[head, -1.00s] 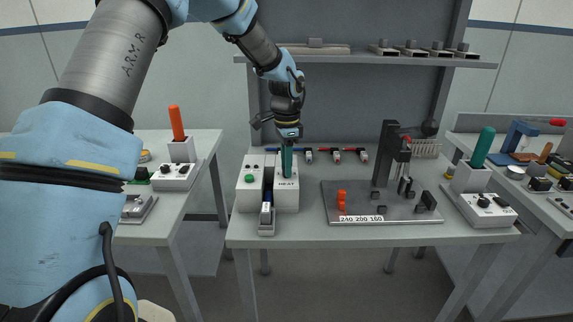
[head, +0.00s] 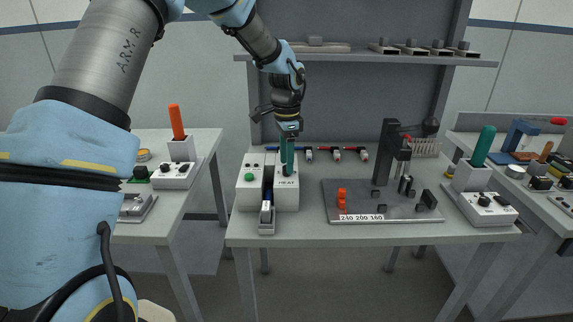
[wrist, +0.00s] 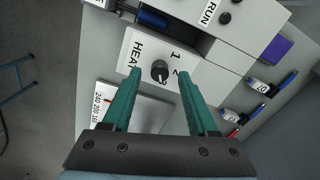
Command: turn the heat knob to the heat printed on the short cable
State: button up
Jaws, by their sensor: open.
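The heat knob (wrist: 160,71) is a small dark round knob on a white box (wrist: 185,72) marked HEAT, with numbers 1 and 2 beside it; a third mark is partly hidden. Where its pointer stands is hard to tell. My gripper (wrist: 157,74) is open, its teal fingers on either side of the knob in the wrist view, with gaps to it. In the head view my gripper (head: 287,170) points down over the HEAT box (head: 287,197). Several cables lie behind, including a blue one (wrist: 285,83) with a white tag; the tags' printing is too small to read surely.
A grey plate (head: 370,206) labelled 240 200 160 carries a dark upright press (head: 385,155) to the right of the HEAT box. A white box with a green button (head: 249,178) stands to its left. The table front is clear.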

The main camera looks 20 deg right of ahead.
notch_tip(320, 180, up, 9)
jog(key=b, duration=0.2)
jog(key=shift+r, duration=0.2)
jog(key=a+f+n, duration=0.3)
jog(key=a+n, duration=0.5)
jog(key=a, duration=1)
jog(key=s+a+f+n, duration=0.2)
jog(key=s+a+n, duration=0.3)
jog(key=a, duration=0.4)
jog(key=s+a+f+n+t, duration=0.1)
jog(key=s+a+f+n, duration=0.1)
jog(key=s+a+n, duration=0.3)
jog(key=a, duration=0.4)
jog(key=shift+s+a+n+t, duration=0.3)
jog(key=shift+s+a, duration=0.05)
